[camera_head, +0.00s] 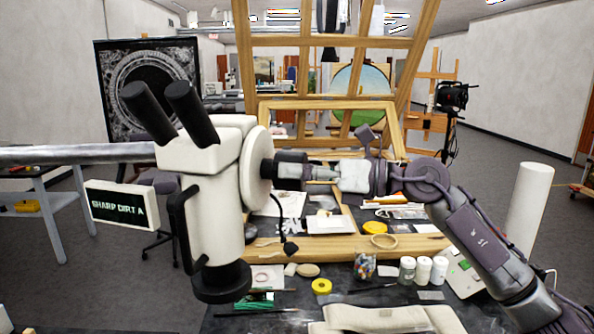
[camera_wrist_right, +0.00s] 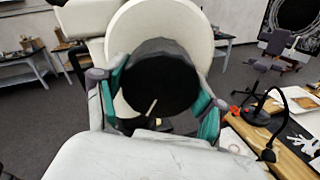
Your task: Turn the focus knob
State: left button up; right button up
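A white microscope (camera_head: 205,150) with two black eyepieces hangs from a grey boom at the left. Its black focus knob (camera_head: 267,169) sticks out from a white disc on its right side. In the right wrist view the knob (camera_wrist_right: 158,80) fills the space between the fingers, with a small pale mark low on its face. My right gripper (camera_head: 290,170) reaches in from the right, its teal pads against both sides of the knob. A small screen (camera_head: 118,205) on the microscope reads "SHARP DIRT A". My left gripper is not in view.
The dark worktable below holds white bottles (camera_head: 423,270), a jar of coloured bits (camera_head: 364,265), yellow tape (camera_head: 321,286) and brushes. A wooden easel frame (camera_head: 330,103) stands behind. A thin black gooseneck (camera_head: 288,245) bends below my right gripper.

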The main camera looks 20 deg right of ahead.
jog(key=o, duration=0.4)
jog(key=shift+d, duration=0.1)
jog(key=v, duration=1.2)
dwell(1.4)
